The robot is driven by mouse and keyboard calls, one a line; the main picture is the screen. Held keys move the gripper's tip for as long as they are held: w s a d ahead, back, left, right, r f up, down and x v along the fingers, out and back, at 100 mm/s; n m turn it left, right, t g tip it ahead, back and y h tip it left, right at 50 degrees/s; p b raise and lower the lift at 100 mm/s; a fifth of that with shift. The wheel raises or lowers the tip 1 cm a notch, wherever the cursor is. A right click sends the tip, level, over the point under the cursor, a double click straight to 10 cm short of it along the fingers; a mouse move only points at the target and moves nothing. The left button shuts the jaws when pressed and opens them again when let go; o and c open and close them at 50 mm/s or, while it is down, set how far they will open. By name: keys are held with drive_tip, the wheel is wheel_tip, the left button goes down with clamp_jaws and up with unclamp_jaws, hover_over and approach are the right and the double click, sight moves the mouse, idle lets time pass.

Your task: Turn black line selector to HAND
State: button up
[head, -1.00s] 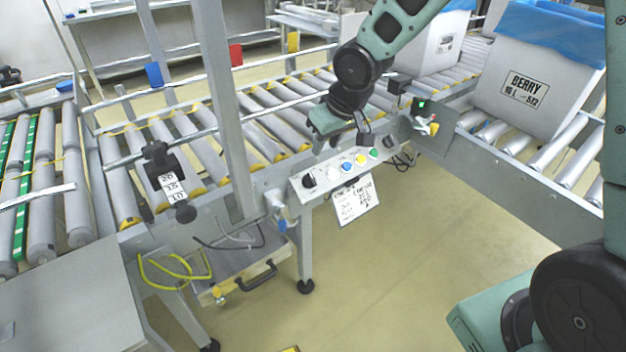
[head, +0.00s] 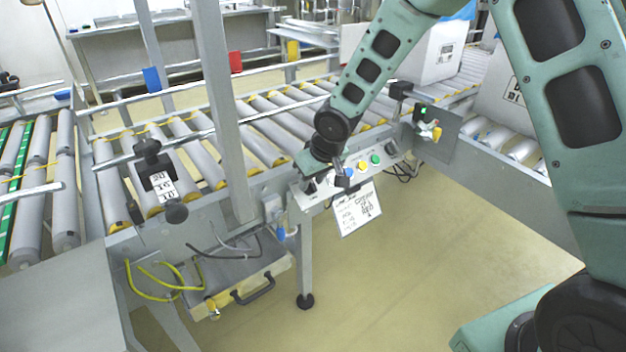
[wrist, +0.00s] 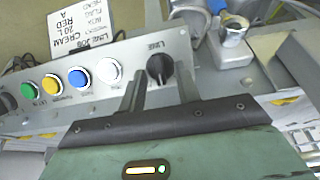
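The black line selector (wrist: 159,68) is a round black knob at one end of the grey control panel, under a label that reads "LINE". In the wrist view it lies just beyond and between the fingertips of my gripper (wrist: 162,80). The fingers are apart, one on each side of it in the picture, with nothing held. I cannot tell whether they touch the knob. The position lettering is too small to read, so its setting is unclear. In the head view my gripper (head: 327,182) hangs over the left end of the panel (head: 325,199) and partly hides it.
White (wrist: 108,70), blue (wrist: 78,77), yellow (wrist: 53,84) and green (wrist: 28,90) buttons line the panel beside the selector. A handwritten sign (head: 358,209) hangs below. The roller conveyor (head: 265,115) runs behind, and a grey post (head: 225,120) stands to the left.

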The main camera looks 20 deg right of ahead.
drive_tip(key=shift+c, duration=0.3)
clamp_jaws()
